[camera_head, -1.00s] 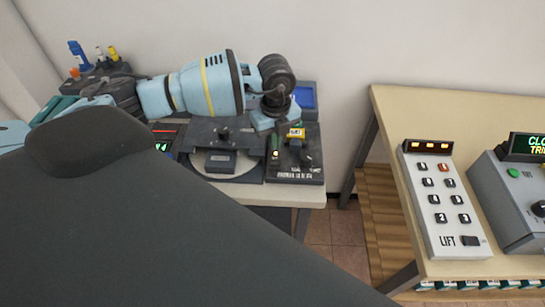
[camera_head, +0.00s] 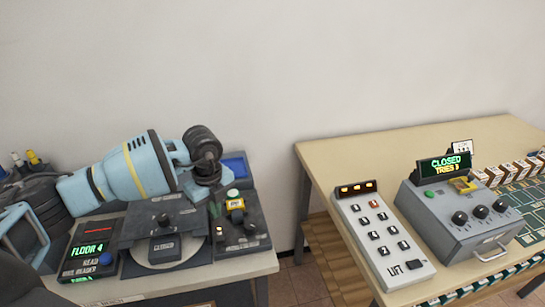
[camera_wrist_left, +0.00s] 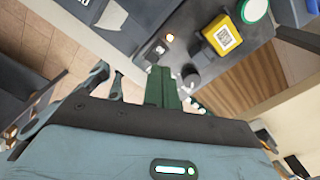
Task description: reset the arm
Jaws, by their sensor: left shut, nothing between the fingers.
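My left arm, light blue with a yellow band, reaches in from the left in the head view. My left gripper (camera_head: 217,209) points down over a dark control panel (camera_head: 250,241) at the right end of the left table. Its dark green fingers are shut and empty; they also show in the left wrist view (camera_wrist_left: 164,87). The panel carries a yellow square button (camera_head: 236,204), seen with a printed code in the left wrist view (camera_wrist_left: 222,36), and a round pale green button (camera_head: 233,193). The fingers are beside the yellow button. Whether they touch the panel cannot be told. My right gripper is out of view.
Left of the panel are a round plate with a dark block (camera_head: 165,248) and a display reading FLOOR 4 (camera_head: 88,248). A gap separates this table from a wooden table (camera_head: 330,158) holding a LIFT keypad (camera_head: 384,235) and a grey box (camera_head: 462,218) reading CLOSED.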

